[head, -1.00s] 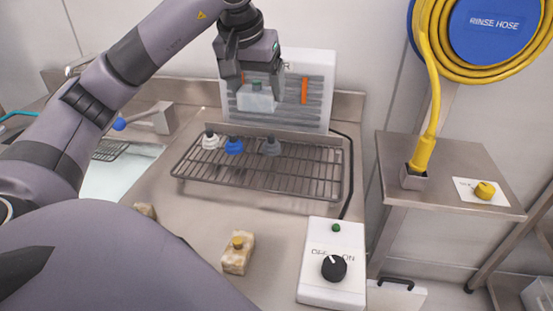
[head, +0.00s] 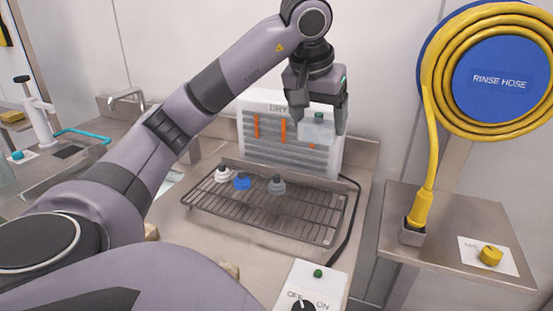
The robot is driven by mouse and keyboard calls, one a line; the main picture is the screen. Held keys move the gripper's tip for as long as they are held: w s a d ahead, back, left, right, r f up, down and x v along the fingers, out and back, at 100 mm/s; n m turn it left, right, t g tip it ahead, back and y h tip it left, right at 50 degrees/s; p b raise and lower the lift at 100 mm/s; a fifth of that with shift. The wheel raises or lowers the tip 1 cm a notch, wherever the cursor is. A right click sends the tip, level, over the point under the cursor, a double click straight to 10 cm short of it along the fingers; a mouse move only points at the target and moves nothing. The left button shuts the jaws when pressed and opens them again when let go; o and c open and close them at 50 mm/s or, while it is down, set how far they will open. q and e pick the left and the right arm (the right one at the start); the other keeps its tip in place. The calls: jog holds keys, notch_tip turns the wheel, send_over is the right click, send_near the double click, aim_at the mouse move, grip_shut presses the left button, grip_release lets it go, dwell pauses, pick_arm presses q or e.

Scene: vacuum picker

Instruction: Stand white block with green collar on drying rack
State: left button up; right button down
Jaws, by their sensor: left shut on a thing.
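My left gripper (head: 320,120) is shut on a pale, whitish block (head: 317,131) with a green top part (head: 319,117). It holds the block in the air above the back right part of the drying rack (head: 310,224), apart from the rack, in front of the vented panel. The rack is a dark wire grid on the counter. My right gripper is not in view.
A white vented panel (head: 262,158) with orange strips stands behind the rack. A control box (head: 307,285) with a green button and dark knob is in front. A yellow hose (head: 430,150) hangs at right above a steel side table (head: 450,218). The rack's front and right are bare.

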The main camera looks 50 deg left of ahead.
pick_arm(q)
notch_tip(320, 180, down, 15)
jog(key=b, duration=0.3)
jog(key=shift+f, duration=2.45)
jog(key=shift+f, duration=0.2)
jog(key=o, duration=1.1)
jog(key=shift+r, duration=0.1)
jog(key=shift+c, duration=0.2)
